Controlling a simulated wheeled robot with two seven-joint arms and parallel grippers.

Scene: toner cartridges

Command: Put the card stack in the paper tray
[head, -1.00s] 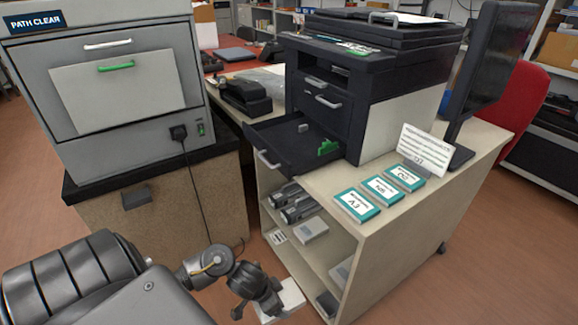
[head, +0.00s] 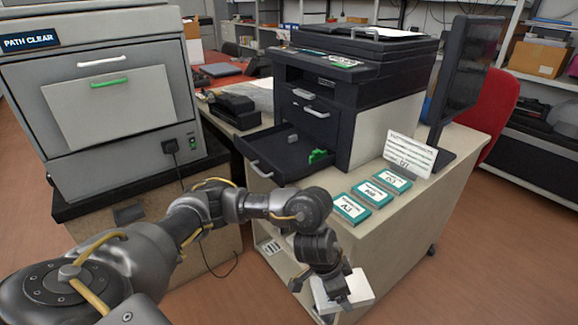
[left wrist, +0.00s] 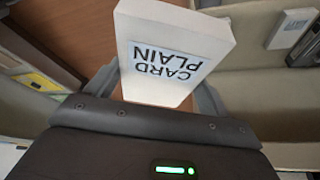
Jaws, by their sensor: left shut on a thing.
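My left gripper (head: 330,290) is shut on the white card stack (head: 356,291), which is in front of the shelf unit and lower than its top. In the left wrist view, the card stack (left wrist: 172,52) carries a label reading "CARD PLAIN" and sits between the two fingers of the left gripper (left wrist: 158,92). The paper tray (head: 269,149) is the dark drawer pulled out of the printer, beyond and above the gripper. A green piece and a small grey piece are inside it. My right gripper is in neither view.
The black printer (head: 370,75) stands on the shelf unit (head: 400,225). Several teal-edged boxes (head: 350,208) and a white sign card (head: 410,154) lie or stand right of the tray. A monitor (head: 468,70) is at the right. A grey machine (head: 100,120) stands at the left.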

